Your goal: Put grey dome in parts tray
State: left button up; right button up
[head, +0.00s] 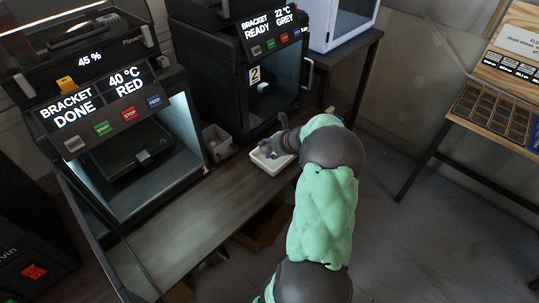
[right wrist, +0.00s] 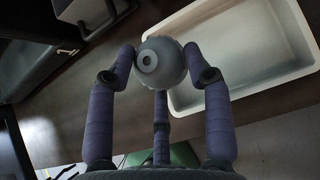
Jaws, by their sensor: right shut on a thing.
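My right gripper (head: 270,149) is over the white parts tray (head: 262,165) on the bench in the head view. In the right wrist view, its fingers are shut on the grey dome (right wrist: 170,62), a rounded piece with a small round hole facing the camera. The dome overlaps the left edge of the tray (right wrist: 268,62) in that view, and its height above the tray cannot be told. The visible part of the tray floor is empty. The dome is too small to make out in the head view. My left gripper is not in view.
A printer showing "BRACKET DONE" (head: 75,110) stands open at left. A second printer (head: 262,85) stands behind the tray. A small grey bin (head: 217,141) sits left of the tray. The front bench top (head: 190,222) is clear. A sorting rack (head: 490,112) is at far right.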

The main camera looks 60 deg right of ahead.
aim_at(270, 153)
jog(key=shift+f+b, duration=0.95)
jog(key=shift+f, duration=0.65)
jog(key=shift+f+b, duration=0.35)
jog(key=shift+f, duration=0.2)
jog(key=shift+f, duration=0.1)
jog(key=o, duration=0.6)
